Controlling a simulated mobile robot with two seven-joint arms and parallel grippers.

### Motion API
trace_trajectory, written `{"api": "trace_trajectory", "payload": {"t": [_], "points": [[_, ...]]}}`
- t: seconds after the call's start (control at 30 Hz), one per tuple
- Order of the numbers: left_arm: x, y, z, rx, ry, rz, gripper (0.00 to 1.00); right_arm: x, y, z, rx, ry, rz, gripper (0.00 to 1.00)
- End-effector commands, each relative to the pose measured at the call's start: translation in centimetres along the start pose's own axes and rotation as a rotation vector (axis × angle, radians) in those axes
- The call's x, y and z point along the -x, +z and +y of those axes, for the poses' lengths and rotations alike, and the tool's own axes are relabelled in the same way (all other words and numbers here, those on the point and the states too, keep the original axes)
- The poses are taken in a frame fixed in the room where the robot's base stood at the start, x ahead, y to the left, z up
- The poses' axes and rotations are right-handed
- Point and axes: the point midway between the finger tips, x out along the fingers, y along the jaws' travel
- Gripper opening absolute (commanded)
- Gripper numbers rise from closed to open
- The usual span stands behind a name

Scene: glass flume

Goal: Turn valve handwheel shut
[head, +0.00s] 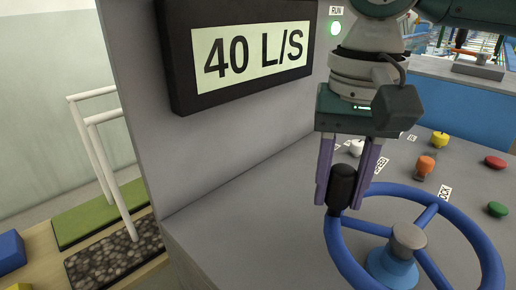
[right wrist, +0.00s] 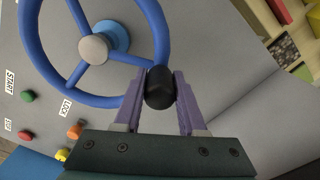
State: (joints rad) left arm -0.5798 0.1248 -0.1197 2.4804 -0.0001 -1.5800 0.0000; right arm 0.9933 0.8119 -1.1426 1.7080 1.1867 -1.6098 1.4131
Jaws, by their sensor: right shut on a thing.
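The blue valve handwheel (head: 484,243) lies on the grey sloping console at the lower right of the head view, with a grey hub (head: 409,236) on a blue base. A black knob (head: 342,184) stands up from its rim, on the left side in the head view. My right gripper (head: 342,190) is shut on this knob, one purple finger on each side. The right wrist view also shows the wheel (right wrist: 34,46) and the knob (right wrist: 160,88) between the fingertips. My left gripper is in neither view.
White rails (head: 103,160) stand at left.

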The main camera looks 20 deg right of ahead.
Motion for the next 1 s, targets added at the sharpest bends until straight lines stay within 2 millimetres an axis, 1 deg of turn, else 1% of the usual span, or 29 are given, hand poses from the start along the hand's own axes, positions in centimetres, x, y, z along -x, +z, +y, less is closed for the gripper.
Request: {"api": "trace_trajectory", "payload": {"t": [0.03,0.2,0.27,1.0], "points": [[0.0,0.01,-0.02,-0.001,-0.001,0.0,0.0,0.02,0.0,0.01,0.0,0.0,0.0,0.24],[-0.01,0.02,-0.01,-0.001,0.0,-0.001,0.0,0.03,-0.01,0.01,0.0,0.0,0.0,0.05],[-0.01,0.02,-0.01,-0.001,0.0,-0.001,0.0,0.03,-0.01,0.01,0.0,0.0,0.0,0.0],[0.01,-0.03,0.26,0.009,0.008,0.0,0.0,0.06,-0.01,0.02,-0.001,0.0,0.0,0.0]]}}
